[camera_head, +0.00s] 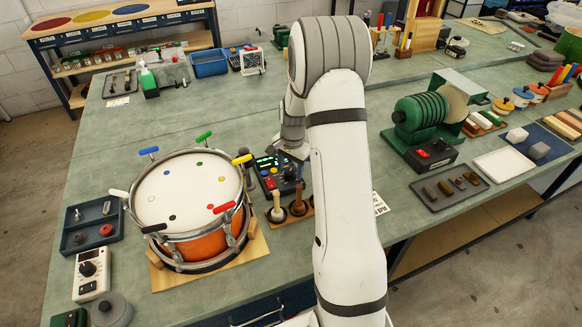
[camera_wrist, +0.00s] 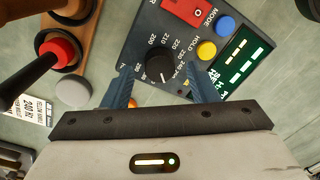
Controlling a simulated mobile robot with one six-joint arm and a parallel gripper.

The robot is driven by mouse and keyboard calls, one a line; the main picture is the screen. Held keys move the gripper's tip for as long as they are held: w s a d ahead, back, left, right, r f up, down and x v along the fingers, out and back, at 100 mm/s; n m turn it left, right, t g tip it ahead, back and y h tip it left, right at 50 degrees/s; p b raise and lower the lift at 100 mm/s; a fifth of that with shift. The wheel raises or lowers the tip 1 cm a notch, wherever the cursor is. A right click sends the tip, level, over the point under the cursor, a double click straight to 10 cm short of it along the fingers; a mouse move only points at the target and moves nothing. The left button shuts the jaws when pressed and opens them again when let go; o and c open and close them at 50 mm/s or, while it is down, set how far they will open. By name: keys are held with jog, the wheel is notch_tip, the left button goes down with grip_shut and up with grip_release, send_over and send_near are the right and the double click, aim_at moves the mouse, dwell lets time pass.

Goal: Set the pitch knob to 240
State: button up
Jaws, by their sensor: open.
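The black pitch knob (camera_wrist: 158,66) sits on a dark control panel (camera_wrist: 140,32) with printed numbers around it, 200 to 230 readable. A small pale mark shows on the knob's near side; I cannot tell for sure which number it points to. My gripper (camera_wrist: 160,84) is open, with one blue-grey finger on each side of the knob; I cannot tell whether they touch it. In the head view the panel (camera_head: 266,181) stands right of the drum, and my gripper (camera_head: 291,152) is over its upper right, partly hidden by my arm.
The panel has a yellow button (camera_wrist: 206,50), a blue button (camera_wrist: 225,25) and a green display (camera_wrist: 243,62). Mallets in a wooden stand (camera_head: 288,213) are close by. The drum (camera_head: 190,195) with colored tuning keys is left. A printed card (camera_wrist: 22,105) lies nearby.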

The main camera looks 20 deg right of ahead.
jog(key=shift+f, duration=0.45)
jog(key=shift+c, duration=0.3)
jog(key=c, duration=0.9)
